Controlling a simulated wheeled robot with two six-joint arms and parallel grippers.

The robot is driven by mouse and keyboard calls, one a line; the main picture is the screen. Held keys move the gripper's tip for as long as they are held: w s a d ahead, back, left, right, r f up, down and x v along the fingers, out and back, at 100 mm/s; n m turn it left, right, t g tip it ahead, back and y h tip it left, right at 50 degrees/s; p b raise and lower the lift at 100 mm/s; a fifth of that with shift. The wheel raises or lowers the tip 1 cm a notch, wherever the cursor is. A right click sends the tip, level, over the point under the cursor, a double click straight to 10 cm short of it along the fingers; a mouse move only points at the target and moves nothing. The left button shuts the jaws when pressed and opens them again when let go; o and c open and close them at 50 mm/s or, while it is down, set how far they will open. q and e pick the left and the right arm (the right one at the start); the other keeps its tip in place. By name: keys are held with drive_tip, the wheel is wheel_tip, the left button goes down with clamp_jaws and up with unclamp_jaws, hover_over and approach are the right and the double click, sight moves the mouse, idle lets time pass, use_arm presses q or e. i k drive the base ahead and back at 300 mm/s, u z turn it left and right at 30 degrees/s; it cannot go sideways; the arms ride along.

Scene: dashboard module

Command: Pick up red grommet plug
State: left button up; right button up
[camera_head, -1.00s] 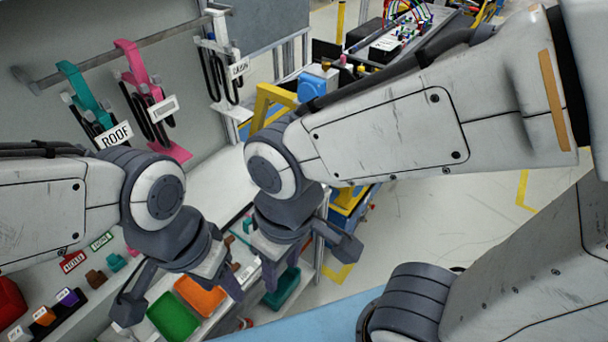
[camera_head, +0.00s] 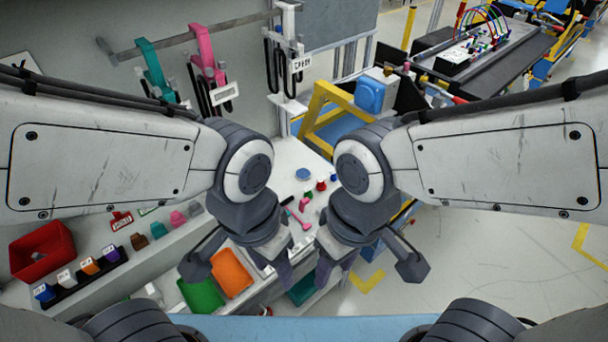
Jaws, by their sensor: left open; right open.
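A small red piece (camera_head: 321,186) stands on the white worktop between my two wrists; it may be the red grommet plug, but it is too small to be sure. Small green and pink pieces lie near it. My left gripper (camera_head: 240,270) is open and empty, above the front trays and left of the red piece. My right gripper (camera_head: 366,268) is open and empty, in front and right of the red piece. Both are apart from it, and my wrists hide part of the worktop.
A green tray (camera_head: 202,296) and an orange tray (camera_head: 233,272) lie below my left gripper. A red bin (camera_head: 42,252) and several small labelled blocks are at the left. Coloured hooks hang from the wall rail. Floor is open at the right.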

sight(321, 186)
drive_tip(key=z, duration=1.8)
drive_tip(key=i, duration=1.35)
drive_tip(key=u, duration=3.6)
